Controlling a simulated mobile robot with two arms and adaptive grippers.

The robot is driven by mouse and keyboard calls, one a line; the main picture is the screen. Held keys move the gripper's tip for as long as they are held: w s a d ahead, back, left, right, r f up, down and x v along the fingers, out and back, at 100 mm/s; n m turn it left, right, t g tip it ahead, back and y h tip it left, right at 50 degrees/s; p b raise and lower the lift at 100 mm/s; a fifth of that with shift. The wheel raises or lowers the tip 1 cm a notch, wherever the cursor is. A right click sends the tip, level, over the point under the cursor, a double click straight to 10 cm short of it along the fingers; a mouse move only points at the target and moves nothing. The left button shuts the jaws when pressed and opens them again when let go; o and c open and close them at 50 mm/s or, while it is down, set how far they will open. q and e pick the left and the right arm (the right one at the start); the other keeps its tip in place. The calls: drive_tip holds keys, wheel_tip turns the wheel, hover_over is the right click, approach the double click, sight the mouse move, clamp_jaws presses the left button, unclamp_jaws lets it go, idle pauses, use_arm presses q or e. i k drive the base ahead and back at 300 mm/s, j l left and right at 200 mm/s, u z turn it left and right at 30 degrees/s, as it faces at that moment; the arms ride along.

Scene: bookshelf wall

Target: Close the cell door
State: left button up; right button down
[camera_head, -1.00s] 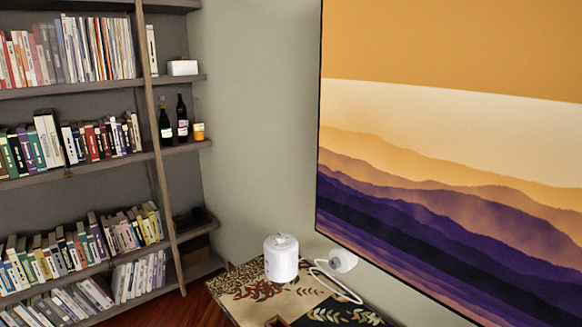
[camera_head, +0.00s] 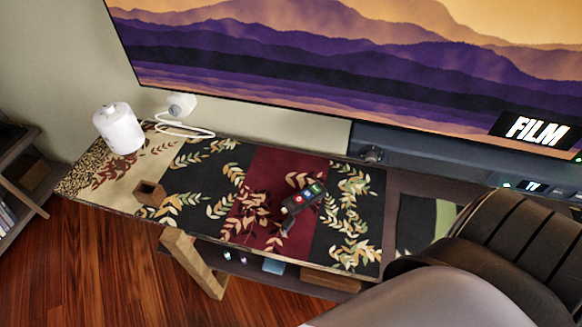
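No cell door can be made out for certain in the head view. A low wooden console (camera_head: 403,184) runs along the wall, with a patterned runner on top. A wooden piece (camera_head: 195,262) slants down and outward from its front left; I cannot tell whether it is a leg or an open door. Part of my own arm, black and ribbed with a grey section, fills the lower right and hides the console's right end. Neither gripper is in view.
A white canister (camera_head: 118,128) and a white round device with a cable (camera_head: 182,105) stand at the console's left. A small wooden box (camera_head: 150,193) and a dark remote-like object (camera_head: 303,198) lie on the runner. A screen (camera_head: 330,60) hangs above. Wooden floor (camera_head: 100,265) is clear at lower left.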

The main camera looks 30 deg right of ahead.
sight(287, 224)
drive_tip(key=z, duration=0.95)
